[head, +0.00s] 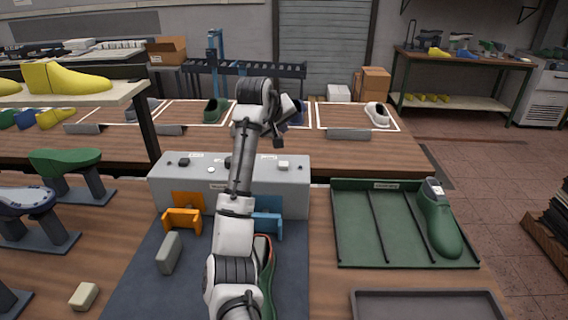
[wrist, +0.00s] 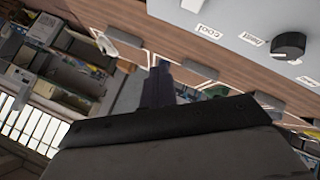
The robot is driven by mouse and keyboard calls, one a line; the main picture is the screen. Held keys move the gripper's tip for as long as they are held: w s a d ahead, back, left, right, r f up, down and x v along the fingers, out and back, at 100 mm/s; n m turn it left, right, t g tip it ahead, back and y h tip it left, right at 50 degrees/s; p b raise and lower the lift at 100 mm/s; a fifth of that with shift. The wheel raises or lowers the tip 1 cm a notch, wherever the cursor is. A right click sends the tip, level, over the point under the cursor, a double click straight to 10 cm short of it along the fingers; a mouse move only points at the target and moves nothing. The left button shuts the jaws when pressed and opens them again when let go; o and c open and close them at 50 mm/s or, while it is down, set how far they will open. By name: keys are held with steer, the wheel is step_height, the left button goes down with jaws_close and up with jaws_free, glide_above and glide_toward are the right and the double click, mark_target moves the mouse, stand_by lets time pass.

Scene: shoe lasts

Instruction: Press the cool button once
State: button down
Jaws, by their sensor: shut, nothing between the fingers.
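A grey control box (head: 240,198) stands at the middle of the bench. Its top carries a black knob (head: 184,162), a small white round part (head: 211,169) and a pale block-like button (head: 283,165) at the right. In the wrist view the box top (wrist: 235,15) shows a label that seems to read COOL (wrist: 209,32), a second label and a black knob (wrist: 288,45). I cannot tell which part is the cool button. My gripper (head: 278,141) is shut and empty, above the box's far side. My arm hides part of the box.
An orange holder (head: 183,220) and a blue holder (head: 268,224) stand before the box. A green tray (head: 350,225) with a green last (head: 437,222) is at right. Shoes in marked areas lie on the bench behind. A beige block (head: 84,296) lies front left.

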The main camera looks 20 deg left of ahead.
mark_target(283, 166)
steer(key=shift+f+b, duration=0.55)
steer(key=shift+f, duration=3.75)
steer(key=shift+f, duration=0.1)
steer(key=shift+f, duration=0.35)
steer(key=shift+f, duration=0.6)
steer(key=shift+r, duration=0.25)
steer(key=shift+w+r+p, duration=0.1)
steer(key=shift+r+p, duration=0.45)
steer(key=shift+r, duration=0.15)
